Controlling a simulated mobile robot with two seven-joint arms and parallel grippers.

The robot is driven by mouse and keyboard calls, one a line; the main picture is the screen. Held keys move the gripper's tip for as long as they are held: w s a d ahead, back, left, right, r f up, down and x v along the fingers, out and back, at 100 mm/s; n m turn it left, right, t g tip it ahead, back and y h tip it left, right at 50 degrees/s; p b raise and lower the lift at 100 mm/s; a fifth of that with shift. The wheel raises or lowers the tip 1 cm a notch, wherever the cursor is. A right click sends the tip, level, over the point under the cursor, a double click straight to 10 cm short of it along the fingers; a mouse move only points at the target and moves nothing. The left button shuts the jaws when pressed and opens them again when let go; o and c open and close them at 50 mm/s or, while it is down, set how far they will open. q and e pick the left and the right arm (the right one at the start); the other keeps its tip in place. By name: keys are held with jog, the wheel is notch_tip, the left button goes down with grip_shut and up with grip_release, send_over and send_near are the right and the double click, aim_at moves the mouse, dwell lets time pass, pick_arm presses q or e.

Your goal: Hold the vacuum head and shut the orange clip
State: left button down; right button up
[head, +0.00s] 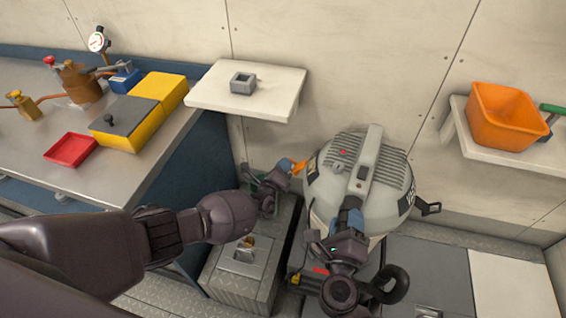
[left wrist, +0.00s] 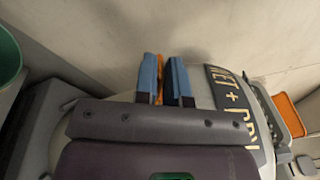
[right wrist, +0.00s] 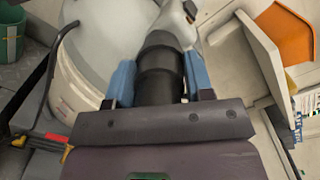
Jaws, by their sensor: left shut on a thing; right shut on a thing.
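The wet-and-dry vacuum stands right of centre in the head view, with its grey vacuum head (head: 378,165) on top. The orange clip (head: 299,167) is at the left side of the head. My left gripper (head: 291,168) is shut on this clip; in the left wrist view a strip of the orange clip (left wrist: 160,88) shows between the blue fingers. My right gripper (head: 350,215) is at the front of the vacuum head. In the right wrist view its fingers are on both sides of a thick black cuff (right wrist: 160,78) joined to the grey head. Whether the clip is latched cannot be seen.
A black latch (head: 428,208) sticks out at the vacuum's right side. A white shelf (head: 270,103) with a grey block is behind left; another shelf (head: 457,128) holds an orange bin (head: 505,115). A metal workbench (head: 60,140) is at left. A grey box (head: 240,285) stands below my left arm.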

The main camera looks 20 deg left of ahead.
pick_arm(q)
jog(key=shift+s+d+f+n, duration=0.1)
jog(key=shift+d+f+n, duration=0.15)
jog(key=shift+f+n, duration=0.55)
jog(key=shift+s+d+f+n, duration=0.1)
jog(key=shift+d+f+n, duration=0.25)
jog(key=shift+n, duration=0.7)
jog(key=shift+s+d+f+n, duration=0.1)
jog(key=shift+d+f+n, duration=0.05)
jog(key=shift+f+n, duration=0.65)
jog(key=shift+r+n, duration=0.15)
jog(key=shift+n, duration=0.2)
jog(key=c, duration=1.2)
grip_release()
jog(key=shift+w+d+r, duration=0.1)
jog(key=shift+r, duration=0.05)
